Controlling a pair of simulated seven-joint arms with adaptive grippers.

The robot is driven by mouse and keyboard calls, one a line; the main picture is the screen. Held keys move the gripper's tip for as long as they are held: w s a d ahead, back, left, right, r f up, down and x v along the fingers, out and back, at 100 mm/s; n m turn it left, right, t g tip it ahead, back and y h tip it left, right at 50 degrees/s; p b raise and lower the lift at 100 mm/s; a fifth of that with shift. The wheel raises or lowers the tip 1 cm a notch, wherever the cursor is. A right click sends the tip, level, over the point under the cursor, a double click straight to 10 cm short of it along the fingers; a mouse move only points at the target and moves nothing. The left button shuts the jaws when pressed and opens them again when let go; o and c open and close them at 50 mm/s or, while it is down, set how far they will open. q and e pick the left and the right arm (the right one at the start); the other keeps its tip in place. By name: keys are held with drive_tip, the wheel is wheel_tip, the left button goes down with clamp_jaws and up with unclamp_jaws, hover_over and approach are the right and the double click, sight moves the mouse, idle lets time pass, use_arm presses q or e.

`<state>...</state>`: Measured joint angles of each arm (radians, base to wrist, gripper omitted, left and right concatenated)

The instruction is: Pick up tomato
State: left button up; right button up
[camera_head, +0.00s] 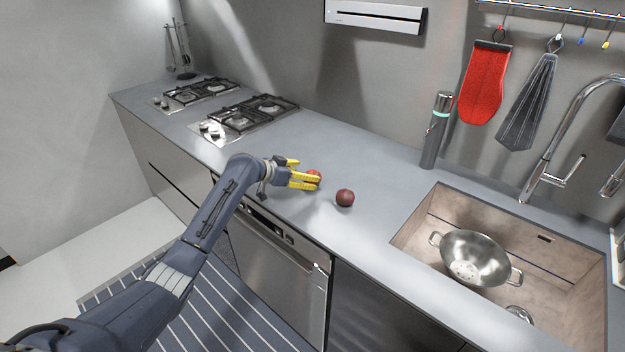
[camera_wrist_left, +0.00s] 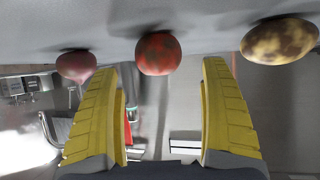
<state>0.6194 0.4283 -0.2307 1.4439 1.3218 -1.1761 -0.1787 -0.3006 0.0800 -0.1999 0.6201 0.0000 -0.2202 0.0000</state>
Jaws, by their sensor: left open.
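The tomato (camera_head: 315,174), red with dark patches, rests on the grey counter, partly hidden by my left gripper (camera_head: 306,172) in the head view. In the left wrist view, which looks upside down, the tomato (camera_wrist_left: 158,53) is centred between the two yellow fingers and slightly beyond their tips. The left gripper (camera_wrist_left: 159,66) is open, with nothing between its fingers. My right gripper is not in view.
A dark red onion-like vegetable (camera_head: 345,198) sits right of the tomato. A mottled yellow-brown potato-like item (camera_wrist_left: 280,41) shows in the wrist view. A sink (camera_head: 420,235) with a metal colander (camera_head: 476,258) is at right; stove burners (camera_head: 262,110) are at left.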

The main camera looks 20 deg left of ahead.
use_arm(q)
drive_tip(key=shift+x, duration=2.15)
drive_tip(key=shift+c, duration=0.5)
drive_tip(key=c, duration=1.2)
